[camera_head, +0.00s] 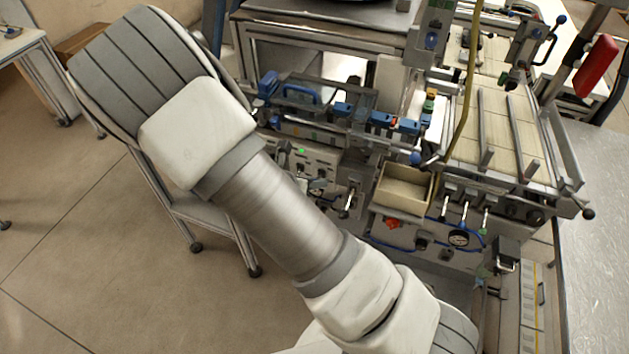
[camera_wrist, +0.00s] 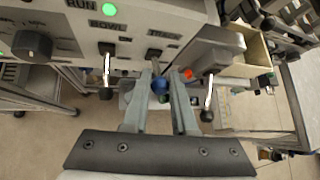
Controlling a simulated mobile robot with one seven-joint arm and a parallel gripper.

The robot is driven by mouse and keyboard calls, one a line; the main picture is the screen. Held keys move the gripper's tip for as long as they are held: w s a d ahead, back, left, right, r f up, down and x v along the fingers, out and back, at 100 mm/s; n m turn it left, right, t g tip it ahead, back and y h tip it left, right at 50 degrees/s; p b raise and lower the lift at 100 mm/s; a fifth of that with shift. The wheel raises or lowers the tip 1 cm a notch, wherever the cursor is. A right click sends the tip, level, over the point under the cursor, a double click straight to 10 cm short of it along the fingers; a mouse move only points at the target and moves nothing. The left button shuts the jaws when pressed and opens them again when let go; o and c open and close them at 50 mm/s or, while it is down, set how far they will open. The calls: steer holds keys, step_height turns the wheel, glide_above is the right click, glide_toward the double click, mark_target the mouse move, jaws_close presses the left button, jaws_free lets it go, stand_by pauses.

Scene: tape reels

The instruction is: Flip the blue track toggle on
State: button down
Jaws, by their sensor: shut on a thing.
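In the head view, my arm crosses the middle of the picture, and I cannot make out the gripper or the blue knob there.
Left of the knob is a metal lever (camera_wrist: 107,66) under the BOWL label, with a green lamp (camera_wrist: 109,9) above. Right are a red-orange button (camera_wrist: 188,73) and another metal lever (camera_wrist: 209,93). A wooden bin (camera_head: 404,188) stands right of the panel. Floor shows at left.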

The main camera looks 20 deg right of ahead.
steer(key=c, duration=0.7)
jaws_free()
steer(key=p+v, duration=0.1)
steer(key=v, duration=1.6)
steer(key=shift+r, duration=0.2)
steer(key=shift+s, duration=0.15)
steer(key=s+d+r+m+y, duration=0.4)
steer(key=r+m, duration=0.5)
steer(key=m, duration=0.5)
steer(key=s+d+r+m+y, duration=0.4)
steer(key=s+d+r+m, duration=0.3)
steer(key=r+m, duration=0.3)
steer(key=s+m, duration=0.1)
steer(key=m, duration=0.3)
steer(key=shift+s+m, duration=0.25)
steer(key=shift+m, duration=0.15)
